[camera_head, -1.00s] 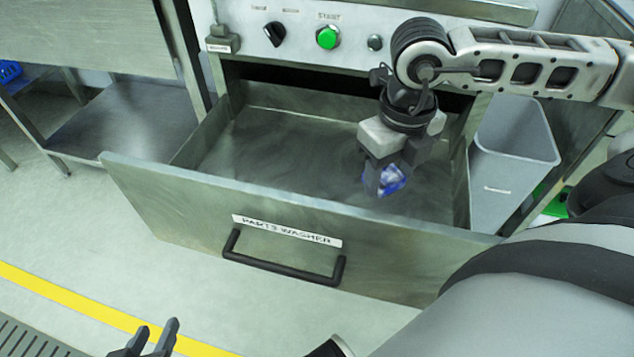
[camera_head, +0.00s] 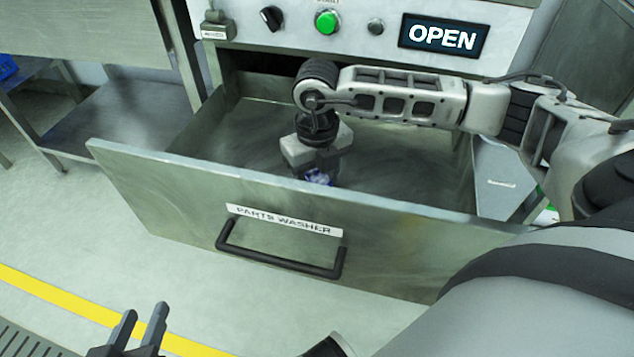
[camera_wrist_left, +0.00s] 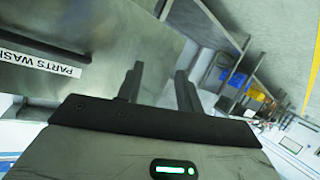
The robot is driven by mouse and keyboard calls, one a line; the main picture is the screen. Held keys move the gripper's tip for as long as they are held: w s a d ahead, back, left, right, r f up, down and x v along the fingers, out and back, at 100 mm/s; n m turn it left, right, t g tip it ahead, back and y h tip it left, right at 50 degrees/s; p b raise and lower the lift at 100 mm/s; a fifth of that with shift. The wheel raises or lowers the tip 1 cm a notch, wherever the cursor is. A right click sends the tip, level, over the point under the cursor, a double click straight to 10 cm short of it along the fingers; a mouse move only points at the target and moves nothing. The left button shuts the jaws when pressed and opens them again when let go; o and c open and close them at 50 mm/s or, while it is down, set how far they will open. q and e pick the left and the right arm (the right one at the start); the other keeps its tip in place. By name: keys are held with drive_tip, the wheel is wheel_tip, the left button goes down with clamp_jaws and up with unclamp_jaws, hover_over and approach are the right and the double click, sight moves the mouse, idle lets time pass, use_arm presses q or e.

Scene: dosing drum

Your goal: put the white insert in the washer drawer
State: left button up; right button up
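The washer drawer (camera_head: 190,200) is pulled open, and its front carries a black handle and a "PARTS WASHER" label. My right gripper (camera_head: 318,172) is inside the drawer's opening, pointing down. A small blue-and-white piece (camera_head: 318,177), seemingly the insert, is at its fingertips and looks held. The drawer front and the gripper hide part of it, and I cannot tell whether it touches the drawer floor. My left gripper (camera_head: 142,312) is open and empty in front of the drawer, low at left. Its spread fingers also show in the left wrist view (camera_wrist_left: 160,72).
Above the drawer, a panel has a black knob (camera_head: 271,18), a green button (camera_head: 327,21) and a display reading "OPEN" (camera_head: 444,37). A steel table with a lower shelf (camera_head: 115,125) stands at left.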

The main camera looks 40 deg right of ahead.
drive_tip(key=shift+f, duration=0.6)
drive_tip(key=shift+r, duration=0.1)
drive_tip(key=shift+f, duration=0.2)
drive_tip(key=o, duration=1)
drive_tip(key=shift+c, duration=0.2)
use_arm(q)
drive_tip(key=shift+s+d+r, duration=0.1)
drive_tip(key=shift+s+r, duration=0.15)
drive_tip(key=shift+s, duration=0.05)
drive_tip(key=shift+r, duration=0.1)
use_arm(e)
drive_tip(key=shift+r, duration=0.15)
drive_tip(key=shift+r, duration=0.3)
use_arm(q)
drive_tip(key=f+p, duration=0.1)
drive_tip(key=a+f+g+p, duration=0.1)
drive_tip(key=p, duration=0.1)
drive_tip(key=shift+f+y, duration=0.2)
drive_tip(key=shift+y, duration=0.2)
use_arm(e)
wheel_tip(320, 180, up, 12)
drive_tip(key=shift+f, duration=0.2)
use_arm(q)
drive_tip(key=shift+w, duration=0.1)
